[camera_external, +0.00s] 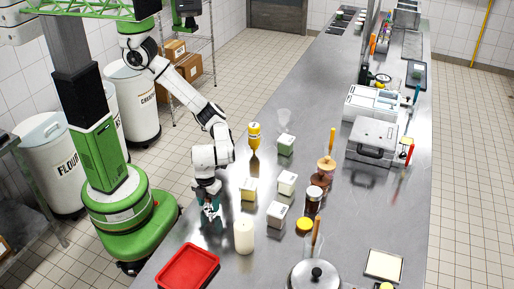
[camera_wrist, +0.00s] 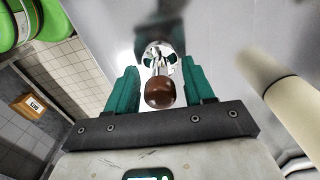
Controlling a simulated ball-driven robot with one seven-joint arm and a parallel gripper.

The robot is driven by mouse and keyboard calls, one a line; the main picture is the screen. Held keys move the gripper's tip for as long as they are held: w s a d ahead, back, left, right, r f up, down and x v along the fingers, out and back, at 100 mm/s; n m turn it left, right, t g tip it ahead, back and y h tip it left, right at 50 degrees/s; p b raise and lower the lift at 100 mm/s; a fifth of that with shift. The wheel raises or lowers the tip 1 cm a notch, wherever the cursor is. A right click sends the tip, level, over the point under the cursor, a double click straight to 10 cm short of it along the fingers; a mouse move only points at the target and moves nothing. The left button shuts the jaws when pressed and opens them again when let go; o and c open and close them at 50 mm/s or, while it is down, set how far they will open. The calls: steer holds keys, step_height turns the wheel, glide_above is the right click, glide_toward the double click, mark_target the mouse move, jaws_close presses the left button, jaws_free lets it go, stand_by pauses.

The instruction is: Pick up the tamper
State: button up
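The tamper (camera_wrist: 159,92) shows in the wrist view, with a round brown handle and a shiny metal base beyond it. My gripper (camera_wrist: 161,72) has its two teal fingers spread, one on each side of the tamper. A gap shows between each finger and the handle, so it is open and holds nothing. In the external view my gripper (camera_external: 210,209) points down low over the left edge of the steel counter (camera_external: 295,150). The tamper cannot be made out clearly there, behind my gripper.
A cream candle (camera_external: 243,237) stands just right of my gripper; a cream cylinder (camera_wrist: 290,95) is on the right in the wrist view. Small labelled boxes, including a yellow-topped one (camera_external: 248,190), stand farther right. A red tray (camera_external: 188,268) lies in front, near the counter edge.

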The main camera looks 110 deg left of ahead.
jaws_close()
stand_by(0.4)
